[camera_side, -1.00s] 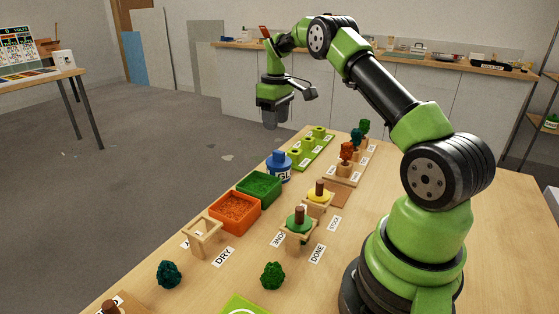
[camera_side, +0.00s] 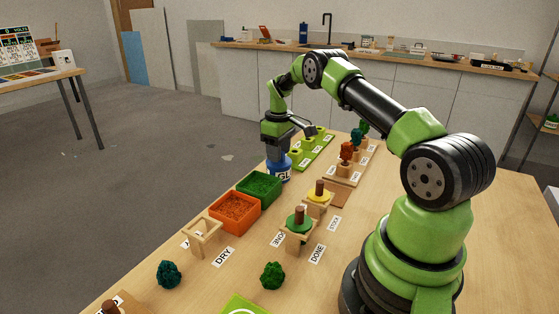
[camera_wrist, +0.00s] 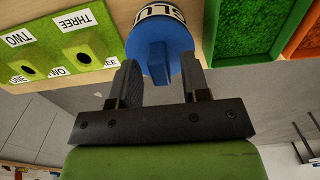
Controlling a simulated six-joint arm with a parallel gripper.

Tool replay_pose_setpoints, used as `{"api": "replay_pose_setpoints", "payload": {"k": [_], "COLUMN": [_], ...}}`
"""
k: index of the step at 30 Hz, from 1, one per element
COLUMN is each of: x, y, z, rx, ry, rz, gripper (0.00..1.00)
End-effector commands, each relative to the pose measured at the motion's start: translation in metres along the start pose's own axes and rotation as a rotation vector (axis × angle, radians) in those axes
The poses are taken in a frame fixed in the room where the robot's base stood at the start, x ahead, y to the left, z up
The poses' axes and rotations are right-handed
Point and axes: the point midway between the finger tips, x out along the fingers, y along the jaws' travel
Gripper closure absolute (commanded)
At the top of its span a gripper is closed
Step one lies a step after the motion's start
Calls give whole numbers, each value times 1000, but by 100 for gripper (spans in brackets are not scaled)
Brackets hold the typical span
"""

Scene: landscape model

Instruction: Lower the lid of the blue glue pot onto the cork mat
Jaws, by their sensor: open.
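The blue glue pot (camera_side: 280,172) stands on the table with its label facing the camera. Its blue lid (camera_wrist: 150,38) is on the pot, and a raised blue grip (camera_wrist: 158,63) sticks up from it in the wrist view. My gripper (camera_wrist: 160,78) is open, with one finger on each side of that grip. Gaps show between fingers and grip, and nothing is held. In the side view my gripper (camera_side: 276,155) is right above the pot and hides the lid. A brown square, likely the cork mat (camera_side: 337,194), lies bare near the yellow-topped stand.
Green (camera_side: 259,187) and orange (camera_side: 234,212) trays stand close in front of the pot. A green holder with numbered holes (camera_side: 312,148) is behind it. Wooden stands (camera_side: 299,223) and small model trees (camera_side: 346,153) stand to the right.

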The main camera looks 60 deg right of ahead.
Motion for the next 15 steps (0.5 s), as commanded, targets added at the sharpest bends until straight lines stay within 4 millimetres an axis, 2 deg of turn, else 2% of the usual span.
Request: {"api": "replay_pose_setpoints", "payload": {"k": [7, 12, 15], "x": [0, 0, 0], "y": [0, 0, 0], "z": [0, 0, 0], "rx": [0, 0, 0], "ry": [0, 0, 0], "rz": [0, 0, 0], "gripper": [57, 95, 95]}}
